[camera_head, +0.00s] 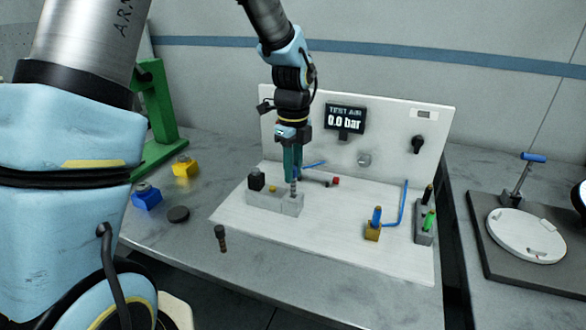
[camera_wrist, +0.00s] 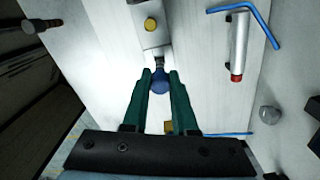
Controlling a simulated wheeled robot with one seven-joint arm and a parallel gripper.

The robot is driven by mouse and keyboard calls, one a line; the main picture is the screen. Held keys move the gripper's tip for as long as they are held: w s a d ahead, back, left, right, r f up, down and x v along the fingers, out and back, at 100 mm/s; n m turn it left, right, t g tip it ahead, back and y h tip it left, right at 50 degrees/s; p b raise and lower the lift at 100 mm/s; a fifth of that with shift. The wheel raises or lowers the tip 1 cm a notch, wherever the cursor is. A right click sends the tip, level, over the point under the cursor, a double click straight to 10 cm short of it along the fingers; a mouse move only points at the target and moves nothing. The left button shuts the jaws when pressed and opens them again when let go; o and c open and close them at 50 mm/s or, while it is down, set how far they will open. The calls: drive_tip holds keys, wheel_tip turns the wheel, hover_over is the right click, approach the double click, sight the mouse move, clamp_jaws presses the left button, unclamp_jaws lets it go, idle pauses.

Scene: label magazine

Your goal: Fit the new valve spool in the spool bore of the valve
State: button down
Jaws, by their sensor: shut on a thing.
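My gripper (camera_head: 293,177) points straight down over the right end of the grey valve block (camera_head: 264,199). It is shut on a slim grey part, apparently the valve spool (camera_head: 294,188), held upright. In the wrist view its green fingers close around a round blue end (camera_wrist: 160,86) at the end of the valve block (camera_wrist: 153,40). The spool bore is hidden by the fingers and spool, so I cannot tell how far the spool is in. A yellow button (camera_wrist: 150,23) sits on top of the block.
A dark bolt-like part (camera_head: 222,238) stands at the front left edge of the bench. A red-ended cylinder (camera_wrist: 237,60) and a blue angled tube (camera_wrist: 262,22) lie beside the valve. A brass block (camera_head: 372,232) stands at right. The white panel with the display (camera_head: 345,119) rises behind.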

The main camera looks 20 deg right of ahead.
sight(293, 192)
drive_tip(key=shift+f+b, duration=1.35)
drive_tip(key=shift+f, duration=1.1)
drive_tip(key=c, duration=0.6)
unclamp_jaws()
wheel_tip(293, 192, up, 11)
drive_tip(key=shift+f+b, duration=0.1)
drive_tip(key=shift+b, duration=0.8)
drive_tip(key=s+a+f+n, duration=0.1)
drive_tip(key=a+f+n, duration=0.1)
drive_tip(key=a+n, duration=0.7)
drive_tip(key=s+a+f+n+t, duration=0.1)
drive_tip(key=a+f+n, duration=0.1)
drive_tip(key=a+n, duration=0.8)
drive_tip(key=s+a+f+n, duration=0.2)
drive_tip(key=a+n, duration=0.8)
drive_tip(key=a, duration=0.1)
drive_tip(key=shift+a+f+t, duration=0.1)
drive_tip(key=shift+f+t, duration=0.2)
drive_tip(key=shift+f, duration=0.05)
